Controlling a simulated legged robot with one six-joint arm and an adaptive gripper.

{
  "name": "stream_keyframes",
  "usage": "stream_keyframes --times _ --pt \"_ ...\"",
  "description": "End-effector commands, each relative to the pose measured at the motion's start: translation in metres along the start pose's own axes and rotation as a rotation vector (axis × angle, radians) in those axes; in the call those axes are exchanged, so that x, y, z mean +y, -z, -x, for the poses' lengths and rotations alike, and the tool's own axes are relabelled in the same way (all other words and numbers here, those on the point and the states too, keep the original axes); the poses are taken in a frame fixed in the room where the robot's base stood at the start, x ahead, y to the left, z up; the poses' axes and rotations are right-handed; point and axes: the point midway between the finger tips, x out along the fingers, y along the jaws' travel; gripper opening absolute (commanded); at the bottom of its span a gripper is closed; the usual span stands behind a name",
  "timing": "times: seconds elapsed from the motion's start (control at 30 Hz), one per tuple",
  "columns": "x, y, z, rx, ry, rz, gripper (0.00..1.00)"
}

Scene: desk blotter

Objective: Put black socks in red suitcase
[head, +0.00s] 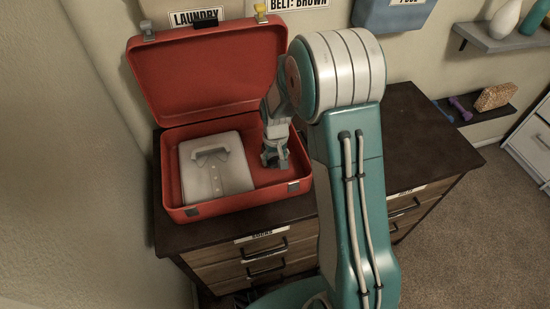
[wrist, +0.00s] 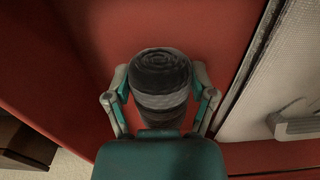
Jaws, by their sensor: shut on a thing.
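The red suitcase (head: 240,203) stands open on a dark dresser top, its lid (head: 205,75) raised at the back. My gripper (head: 275,158) is down inside the suitcase's right part. In the wrist view my gripper (wrist: 160,98) is shut on the rolled black socks (wrist: 162,66), with one finger on each side. The socks are dark with a lighter grey band, and red suitcase lining shows around them. Whether they touch the suitcase floor cannot be told. In the head view the gripper mostly hides them.
Drawers (head: 260,258) lie below, one labelled socks. Wall shelves (head: 500,38) are at the right.

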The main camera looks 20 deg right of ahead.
Motion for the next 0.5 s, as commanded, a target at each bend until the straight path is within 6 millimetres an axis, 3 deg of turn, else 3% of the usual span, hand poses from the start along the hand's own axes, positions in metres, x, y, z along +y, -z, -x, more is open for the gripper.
stream_keyframes --times 0.17,0.2,0.23,0.27,0.5 --pt "0.0002 -0.0001 -0.001 0.0 0.0 0.0 0.25" --pt "0.0002 0.0 -0.0013 0.0 0.0 0.0 0.81" --pt "0.0002 0.0 -0.0012 0.0 0.0 0.0 0.94" --pt "0.0002 0.0 -0.0011 0.0 0.0 0.0 1.0" --pt "0.0002 0.0 -0.0009 0.0 0.0 0.0 1.0"
